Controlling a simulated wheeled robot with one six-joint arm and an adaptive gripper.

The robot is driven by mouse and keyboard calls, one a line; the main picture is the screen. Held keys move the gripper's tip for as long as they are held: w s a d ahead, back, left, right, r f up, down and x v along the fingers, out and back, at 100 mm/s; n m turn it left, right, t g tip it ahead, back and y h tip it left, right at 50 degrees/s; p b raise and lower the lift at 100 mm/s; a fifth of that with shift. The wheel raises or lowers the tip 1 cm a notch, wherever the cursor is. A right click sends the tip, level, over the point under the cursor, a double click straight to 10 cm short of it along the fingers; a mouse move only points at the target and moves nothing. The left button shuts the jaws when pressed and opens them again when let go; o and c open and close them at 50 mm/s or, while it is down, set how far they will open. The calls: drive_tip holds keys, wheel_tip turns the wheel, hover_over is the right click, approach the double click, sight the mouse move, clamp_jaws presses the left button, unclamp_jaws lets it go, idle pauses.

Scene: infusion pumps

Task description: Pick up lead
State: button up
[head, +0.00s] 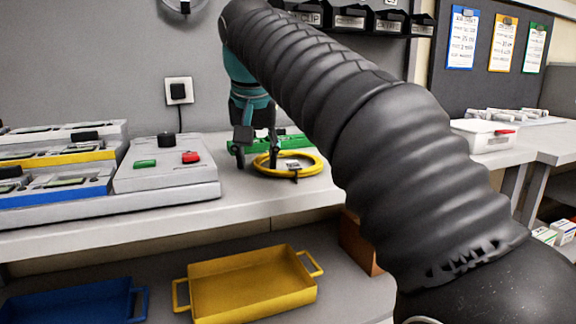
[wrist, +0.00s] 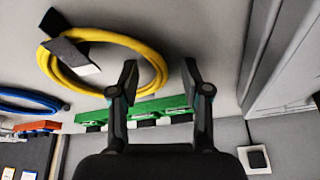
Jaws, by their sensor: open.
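A yellow coiled lead (head: 316,165) lies on the white bench, with a dark tie or clip on it. It also shows in the wrist view (wrist: 122,41), with a grey-black piece across its left side. My gripper (head: 255,152) is open and empty, pointing down at the coil's left side in the head view. In the wrist view its two fingertips (wrist: 160,76) are spread apart, one overlapping the near right edge of the yellow ring. I cannot tell whether it touches. A blue coiled lead (wrist: 30,98) lies at the left in the wrist view; my arm hides that area in the head view.
A green rail (head: 296,142) lies behind the coil. A grey unit (head: 168,180) with green and red parts stands left of my gripper. A yellow tray (head: 250,285) sits on the lower shelf. A wall socket (head: 179,91) is behind. A white box (head: 482,137) stands right.

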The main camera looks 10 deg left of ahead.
clamp_jaws()
drive_tip(key=shift+r, duration=0.15)
